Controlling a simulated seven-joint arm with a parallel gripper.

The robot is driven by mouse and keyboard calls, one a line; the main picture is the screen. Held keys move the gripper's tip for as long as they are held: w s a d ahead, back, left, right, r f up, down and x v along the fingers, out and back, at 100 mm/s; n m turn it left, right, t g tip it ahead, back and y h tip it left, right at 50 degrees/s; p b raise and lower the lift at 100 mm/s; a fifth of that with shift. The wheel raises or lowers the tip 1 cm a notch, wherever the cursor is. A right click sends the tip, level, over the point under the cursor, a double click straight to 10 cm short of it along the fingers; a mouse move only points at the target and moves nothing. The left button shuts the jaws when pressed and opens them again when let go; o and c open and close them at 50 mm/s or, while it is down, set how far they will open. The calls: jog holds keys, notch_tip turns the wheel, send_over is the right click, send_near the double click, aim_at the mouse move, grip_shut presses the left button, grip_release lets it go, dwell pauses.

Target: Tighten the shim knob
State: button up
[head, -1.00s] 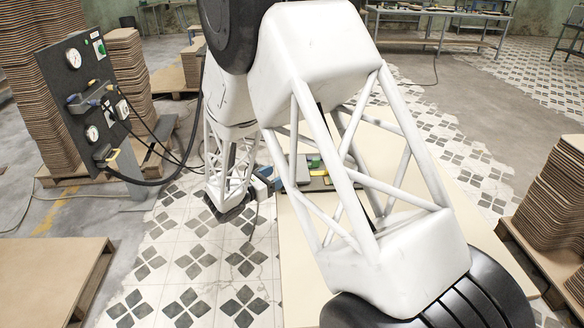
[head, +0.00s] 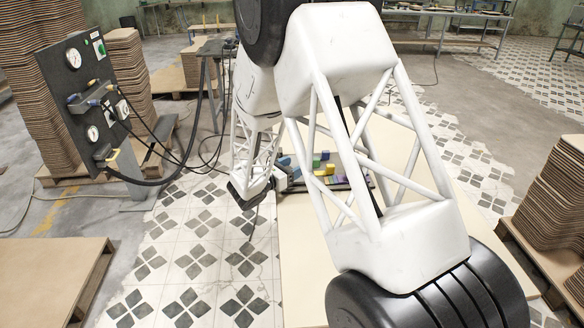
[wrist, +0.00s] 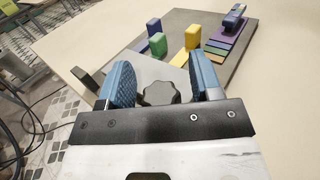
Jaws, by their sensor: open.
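The black lobed knob (wrist: 159,93) sits on a grey metal plate (wrist: 160,72) in the wrist view. My gripper (wrist: 161,76) is open, with one blue padded finger on each side of the knob. Gaps show between the knob and both fingers, and its near edge lies close to the gripper's black crossbar. I cannot tell how far the fingers reach down around it. In the head view my gripper (head: 281,177) is small and partly hidden beside the fixture, and the knob cannot be made out there.
Beyond the knob, a dark base board (wrist: 238,58) carries blue, green and yellow blocks (wrist: 192,38) and a stack of coloured strips (wrist: 228,36) with a purple piece. The pale table (wrist: 285,90) is clear at right. A gauge panel (head: 83,100) with hoses stands left.

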jog(key=shift+d, duration=0.1)
jog(key=c, duration=0.9)
jog(key=shift+c, duration=0.2)
jog(key=shift+m+g+h, duration=0.3)
jog(key=shift+m+g, duration=0.1)
jog(key=shift+g, duration=0.1)
jog(key=m+g+h, duration=0.1)
jog(key=g, duration=0.1)
jog(key=m+g+h, duration=0.1)
jog(key=m+g, duration=0.3)
jog(key=g, duration=0.1)
jog(key=shift+s+d+h, duration=0.1)
jog(key=shift+s+h, duration=0.2)
jog(key=shift+h, duration=0.1)
jog(key=m+g, duration=0.2)
jog(key=g, duration=0.1)
jog(key=m+g+y, duration=0.1)
jog(key=m+g, duration=0.1)
jog(key=g, duration=0.1)
jog(key=s+m+g, duration=0.1)
jog(key=m+g, duration=0.1)
jog(key=g, duration=0.2)
jog(key=shift+m, duration=0.3)
jog(key=o, duration=0.9)
